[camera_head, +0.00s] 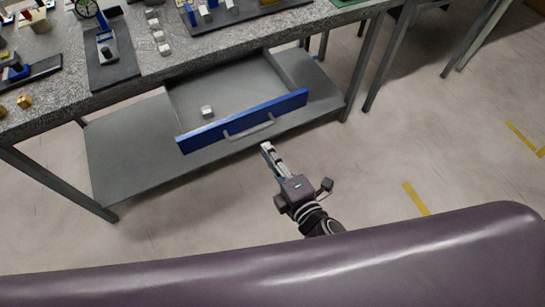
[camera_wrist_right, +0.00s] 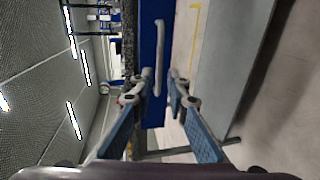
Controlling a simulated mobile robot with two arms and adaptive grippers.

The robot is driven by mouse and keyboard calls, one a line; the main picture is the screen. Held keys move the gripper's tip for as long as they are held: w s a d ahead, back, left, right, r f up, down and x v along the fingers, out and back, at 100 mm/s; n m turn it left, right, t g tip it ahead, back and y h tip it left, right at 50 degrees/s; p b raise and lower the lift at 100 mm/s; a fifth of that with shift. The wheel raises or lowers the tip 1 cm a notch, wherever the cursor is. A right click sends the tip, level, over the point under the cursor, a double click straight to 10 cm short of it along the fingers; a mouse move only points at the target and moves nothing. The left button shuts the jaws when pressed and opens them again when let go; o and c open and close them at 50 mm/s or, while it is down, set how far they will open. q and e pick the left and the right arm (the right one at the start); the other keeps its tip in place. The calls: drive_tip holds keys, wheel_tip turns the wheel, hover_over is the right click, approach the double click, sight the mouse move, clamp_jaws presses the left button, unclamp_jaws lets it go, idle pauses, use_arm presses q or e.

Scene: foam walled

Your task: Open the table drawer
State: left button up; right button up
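The table drawer (camera_head: 284,106) stands pulled out from under the grey speckled tabletop (camera_head: 220,45) in the head view. It has a blue front, a grey inside and a pale bar handle (camera_head: 250,131). A small whitish block (camera_head: 207,112) lies inside it. My right gripper (camera_head: 267,149) is just in front of the handle, apart from it. The right wrist view shows its two fingers (camera_wrist_right: 159,82) spread, with the handle (camera_wrist_right: 159,55) ahead between them and nothing held. My left gripper is not in view.
Small parts, blocks and dark trays (camera_head: 110,62) cover the tabletop. A grey lower shelf (camera_head: 130,150) lies under the drawer, between the table legs. The floor (camera_head: 370,150) in front and to the right is clear, with yellow marks (camera_head: 416,199).

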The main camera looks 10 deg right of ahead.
drive_tip(key=shift+v, duration=0.85)
drive_tip(key=s+d+f+m+g+h, duration=0.1)
drive_tip(key=s+d+f+m+g, duration=0.2)
drive_tip(key=f, duration=0.8)
drive_tip(key=s+d+f+m+g+h, duration=0.1)
drive_tip(key=s+d+f+m+g, duration=0.2)
drive_tip(key=f, duration=0.8)
drive_tip(key=s+d+f+m+g+h, duration=0.1)
drive_tip(key=s+d+f+m, duration=0.3)
drive_tip(key=f, duration=0.7)
drive_tip(key=s+d+f+m+g, duration=0.2)
drive_tip(key=s+f, duration=0.3)
drive_tip(key=s, duration=0.3)
drive_tip(key=s+d+f+m+g+h, duration=0.1)
drive_tip(key=s+d+f+m+g, duration=0.1)
drive_tip(key=s, duration=0.6)
drive_tip(key=s+d+f+m+g, duration=0.2)
drive_tip(key=s+d+f+m, duration=0.1)
drive_tip(key=s+f+m, duration=0.2)
drive_tip(key=s+f, duration=0.2)
drive_tip(key=s, duration=0.1)
drive_tip(key=shift+s+d+f+g+h, duration=0.2)
drive_tip(key=shift+s+f+g+h, duration=0.15)
drive_tip(key=shift+f+g+h, duration=0.05)
